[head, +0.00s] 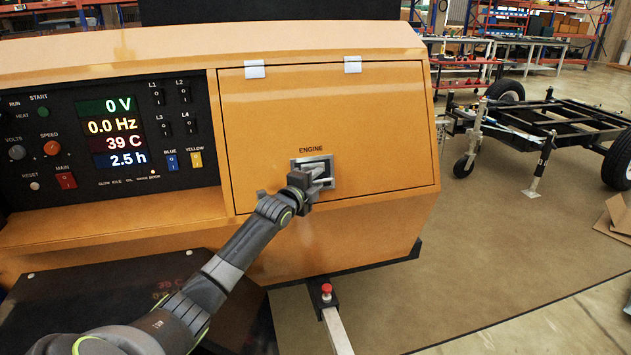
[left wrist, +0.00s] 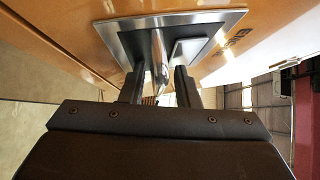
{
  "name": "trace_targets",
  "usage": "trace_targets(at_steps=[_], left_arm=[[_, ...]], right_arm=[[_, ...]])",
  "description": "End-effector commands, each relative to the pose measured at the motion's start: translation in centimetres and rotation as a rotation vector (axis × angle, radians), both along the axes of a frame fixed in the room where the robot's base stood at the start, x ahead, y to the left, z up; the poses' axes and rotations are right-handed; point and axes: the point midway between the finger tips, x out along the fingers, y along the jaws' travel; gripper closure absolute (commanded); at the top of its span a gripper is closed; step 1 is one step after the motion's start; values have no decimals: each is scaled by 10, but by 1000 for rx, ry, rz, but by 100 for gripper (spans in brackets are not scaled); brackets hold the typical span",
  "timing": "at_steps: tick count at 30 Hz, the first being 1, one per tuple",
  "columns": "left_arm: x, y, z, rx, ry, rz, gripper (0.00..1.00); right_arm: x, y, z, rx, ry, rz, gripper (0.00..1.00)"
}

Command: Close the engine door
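The engine door (head: 275,115) is an orange panel hinged along its top edge, labelled ENGINE. It appears to lie down flush in its frame, with a thin dark line around it. A metal latch plate (head: 330,170) sits low on the door. It also fills the top of the left wrist view (left wrist: 205,27), with a handle (left wrist: 158,60) standing out from it. My left gripper (head: 312,178) is at the latch. In the left wrist view its two fingers (left wrist: 160,87) are apart, one on each side of the handle, with gaps visible. My right gripper is not in view.
A black control panel (head: 110,135) with lit readouts is left of the door. A post with a red knob (head: 326,290) stands below the orange housing. A wheeled trailer frame (head: 550,125) is at the right. Open floor (head: 470,260) lies between.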

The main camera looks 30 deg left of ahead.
Motion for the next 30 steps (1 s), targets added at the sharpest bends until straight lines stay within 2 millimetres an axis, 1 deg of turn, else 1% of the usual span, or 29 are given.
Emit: trace_targets(at_steps=[6, 11, 14, 21, 30], left_arm=[[-3, 0, -2, -1, 5, 1, 70], [-18, -1, -1, 2, 4, 0, 70], [-33, -2, 1, 4, 3, 0, 70], [-74, -5, 3, 4, 3, 0, 70], [-130, -10, 6, 6, 3, 0, 70]], right_arm=[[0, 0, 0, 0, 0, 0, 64], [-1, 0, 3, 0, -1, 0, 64], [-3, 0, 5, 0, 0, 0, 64], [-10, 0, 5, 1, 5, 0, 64], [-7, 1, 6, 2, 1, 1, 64]])
